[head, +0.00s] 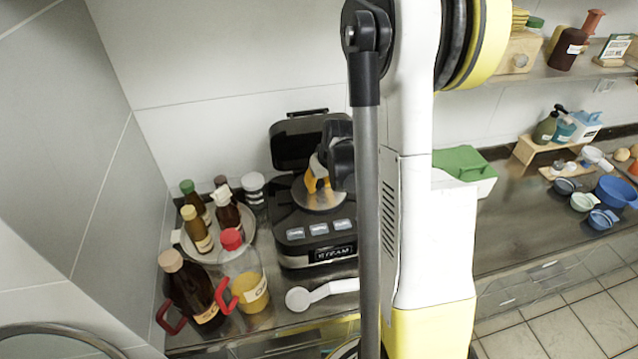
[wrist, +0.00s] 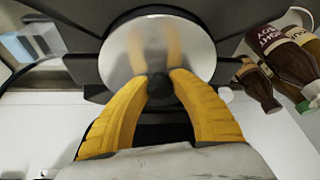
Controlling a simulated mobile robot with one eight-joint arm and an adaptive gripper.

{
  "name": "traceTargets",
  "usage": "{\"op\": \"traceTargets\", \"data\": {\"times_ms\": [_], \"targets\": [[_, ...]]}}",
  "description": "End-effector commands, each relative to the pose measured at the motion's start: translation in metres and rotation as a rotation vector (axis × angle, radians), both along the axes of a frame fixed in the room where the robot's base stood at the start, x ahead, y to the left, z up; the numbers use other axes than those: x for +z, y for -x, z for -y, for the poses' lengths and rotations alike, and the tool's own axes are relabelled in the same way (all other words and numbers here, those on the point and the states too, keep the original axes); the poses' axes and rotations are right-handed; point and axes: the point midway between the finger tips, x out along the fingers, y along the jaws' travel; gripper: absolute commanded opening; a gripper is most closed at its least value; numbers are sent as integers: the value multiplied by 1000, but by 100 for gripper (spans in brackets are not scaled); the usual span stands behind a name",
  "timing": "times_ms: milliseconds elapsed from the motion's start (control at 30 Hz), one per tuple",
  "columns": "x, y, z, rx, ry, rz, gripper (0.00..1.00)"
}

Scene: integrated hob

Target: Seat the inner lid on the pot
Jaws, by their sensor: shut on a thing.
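The inner lid is a round silver disc with a dark knob. In the wrist view the lid (wrist: 118,52) lies in front of my fingers, and its knob is between the two yellow fingertips. My gripper (wrist: 159,85) is shut on that knob. In the head view the lid (head: 322,204) is over the opening of the black steam cooker pot (head: 290,222), with my gripper (head: 313,184) above it, partly hidden by my arm. I cannot tell whether the lid rests on the rim or hangs slightly above it. The pot's hinged outer cover (head: 292,150) stands open behind.
A round tray (head: 184,243) with several bottles stands left of the pot. A jug with a red cap (head: 240,262) and a dark bottle (head: 188,288) are at front left. A white ladle (head: 318,294) lies in front. A green-lidded box (head: 462,162) is at the right.

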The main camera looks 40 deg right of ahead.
Motion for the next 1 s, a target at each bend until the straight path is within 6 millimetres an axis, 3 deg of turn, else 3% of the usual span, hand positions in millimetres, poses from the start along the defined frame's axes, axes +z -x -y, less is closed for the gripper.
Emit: {"op": "traceTargets", "data": {"times_ms": [267,300,367,733,1000], "targets": [[-4,0,0,0,0,0,0],[-4,0,0,0,0,0,32],[-4,0,0,0,0,-1,50],[2,3,0,0,0,0,52],[45,21,-4,0,0,0,52]]}}
